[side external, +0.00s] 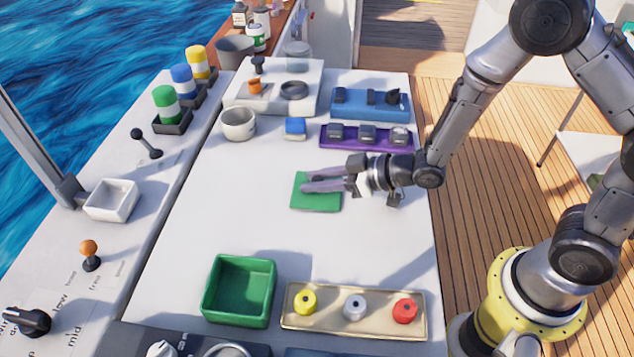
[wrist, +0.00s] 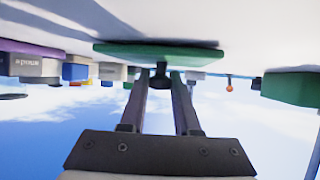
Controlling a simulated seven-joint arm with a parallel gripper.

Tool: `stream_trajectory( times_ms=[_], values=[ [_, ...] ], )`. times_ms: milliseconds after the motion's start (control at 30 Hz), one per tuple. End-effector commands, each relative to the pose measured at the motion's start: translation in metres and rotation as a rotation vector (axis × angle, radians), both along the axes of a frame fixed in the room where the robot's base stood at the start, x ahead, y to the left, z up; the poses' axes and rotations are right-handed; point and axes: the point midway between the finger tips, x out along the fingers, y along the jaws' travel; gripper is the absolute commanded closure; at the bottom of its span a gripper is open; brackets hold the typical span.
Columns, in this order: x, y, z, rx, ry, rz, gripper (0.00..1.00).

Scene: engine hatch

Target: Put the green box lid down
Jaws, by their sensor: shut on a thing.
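The green lid (side external: 318,204) is a flat square over the middle of the white table. My gripper (side external: 306,183) lies low and nearly level, reaching in from the right. In the wrist view the lid (wrist: 125,50) is seen edge-on, and my two fingers (wrist: 161,76) are closed on the dark knob (wrist: 161,81) under it in this upside-down picture. The lid is very close to the white surface; I cannot tell whether it touches. The green box (side external: 235,311) stands open and empty near the front, and it also shows at the right in the wrist view (wrist: 295,88).
A tan tray (side external: 330,323) with yellow, grey and red pieces is right of the box. A purple rack (side external: 347,145), blue block (side external: 295,127), white cup (side external: 238,123) and blue tray (side external: 346,113) stand behind the lid. The table left and front of the lid is clear.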

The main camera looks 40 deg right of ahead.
Motion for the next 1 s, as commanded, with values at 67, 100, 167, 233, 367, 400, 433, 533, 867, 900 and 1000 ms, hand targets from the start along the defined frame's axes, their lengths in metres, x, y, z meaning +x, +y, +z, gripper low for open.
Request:
stream_trajectory(
  times_ms=[67,100,167,233,367,400,433,533,867,900,1000],
  values=[
    [0.001,0.000,0.006,0.001,-0.004,0.001,1.00],
    [0.001,0.000,0.010,0.001,-0.005,0.001,1.00],
    [0.001,0.000,0.017,0.002,-0.005,0.002,1.00],
    [0.001,0.000,0.030,0.001,-0.008,0.001,1.00],
    [-0.015,-0.006,0.051,0.001,-0.008,0.000,1.00],
    [-0.022,-0.009,0.060,0.002,-0.008,-0.002,1.00],
    [-0.026,-0.011,0.066,0.002,-0.010,-0.001,1.00],
    [-0.043,-0.017,0.087,0.002,-0.010,-0.001,1.00],
    [-0.108,-0.043,0.119,-0.001,-0.006,-0.004,1.00],
    [-0.114,-0.045,0.121,0.000,-0.006,-0.004,1.00],
    [-0.122,-0.048,0.125,0.001,-0.004,-0.002,1.00]
  ],
)
